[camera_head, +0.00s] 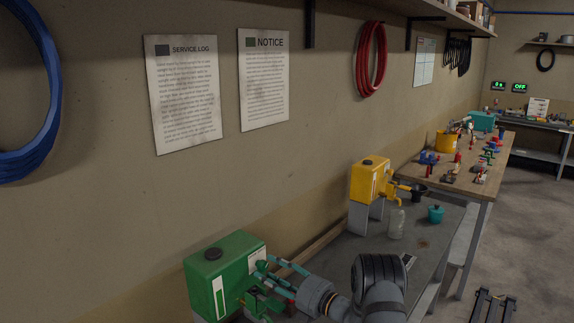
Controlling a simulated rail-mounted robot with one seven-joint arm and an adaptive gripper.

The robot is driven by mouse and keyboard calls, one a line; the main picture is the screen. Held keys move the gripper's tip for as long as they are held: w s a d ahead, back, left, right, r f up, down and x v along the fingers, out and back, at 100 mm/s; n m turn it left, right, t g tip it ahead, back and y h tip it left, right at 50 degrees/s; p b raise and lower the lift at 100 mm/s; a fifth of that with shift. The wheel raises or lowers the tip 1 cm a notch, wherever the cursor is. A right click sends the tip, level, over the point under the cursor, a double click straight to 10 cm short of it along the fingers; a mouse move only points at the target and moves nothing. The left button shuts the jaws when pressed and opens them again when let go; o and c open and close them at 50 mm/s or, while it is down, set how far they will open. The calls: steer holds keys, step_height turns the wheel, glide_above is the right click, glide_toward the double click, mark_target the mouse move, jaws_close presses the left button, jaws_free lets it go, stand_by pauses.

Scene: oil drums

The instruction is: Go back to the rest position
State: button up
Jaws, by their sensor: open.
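My gripper (266,273) is at the lower middle of the head view. Its teal fingers point left and are spread apart at the front of the green oil drum (222,270), close to its green tap (262,300). Nothing shows held between them. I cannot tell whether the fingers touch the drum or tap. My grey wrist and arm come in from the bottom edge and hide part of the bench. The drum's lower part is cut off by the frame.
A yellow drum (368,181) with a tap stands on a grey block further along the bench (440,243). A clear jar (397,225), a teal pot (435,214) and a dark cup (419,194) stand near it. A cluttered wooden table (485,183) lies beyond.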

steer(key=v, duration=1.1)
steer(key=x, duration=1.2)
steer(key=shift+r, duration=0.1)
steer(key=shift+w+f+n+b, duration=0.1)
steer(key=shift+f+n+b, duration=0.1)
steer(key=shift+n+b, duration=0.3)
steer(key=shift+n, duration=0.8)
steer(key=n+b, duration=0.1)
steer(key=n, duration=0.3)
steer(key=shift+d, duration=0.15)
steer(key=n, duration=0.2)
steer(key=shift+n, duration=0.3)
steer(key=n, duration=0.3)
steer(key=shift+r+n, duration=0.1)
steer(key=shift+n, duration=0.2)
steer(key=n+p, duration=0.1)
steer(key=n, duration=0.4)
steer(key=shift+d+b, duration=0.4)
steer(key=shift+d, duration=0.05)
steer(key=shift+s+d, duration=0.35)
steer(key=shift+s, duration=0.2)
